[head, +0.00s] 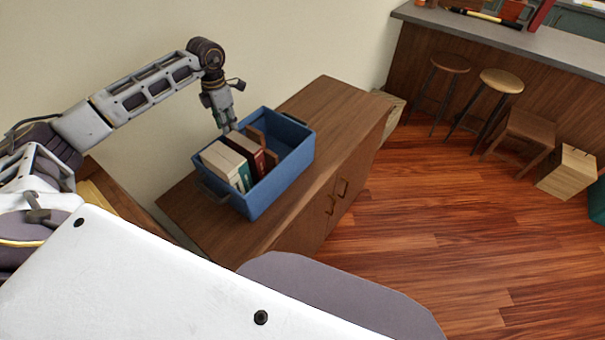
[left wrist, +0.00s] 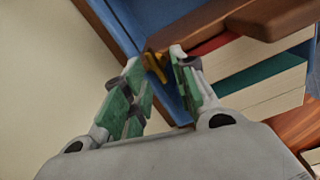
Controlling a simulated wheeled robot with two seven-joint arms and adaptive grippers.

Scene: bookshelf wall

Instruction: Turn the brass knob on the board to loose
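In the left wrist view a small brass knob (left wrist: 155,66) shows between the fingertips of my left gripper (left wrist: 157,58). It sits by the end of a brown wooden board (left wrist: 205,27) in a blue crate. The fingers stand apart on either side of the knob, with a gap on the right finger's side; I cannot tell whether the left finger touches it. In the head view my left gripper (head: 229,127) points down at the crate's wall side. The knob is hidden there. My right gripper is not in view.
The blue crate (head: 262,202) holds several books (head: 224,162) and brown wooden pieces. It stands on a wooden cabinet (head: 327,101) against a pale wall. Stools (head: 501,80) and a counter (head: 545,45) are at the upper right. The floor in the middle right is clear.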

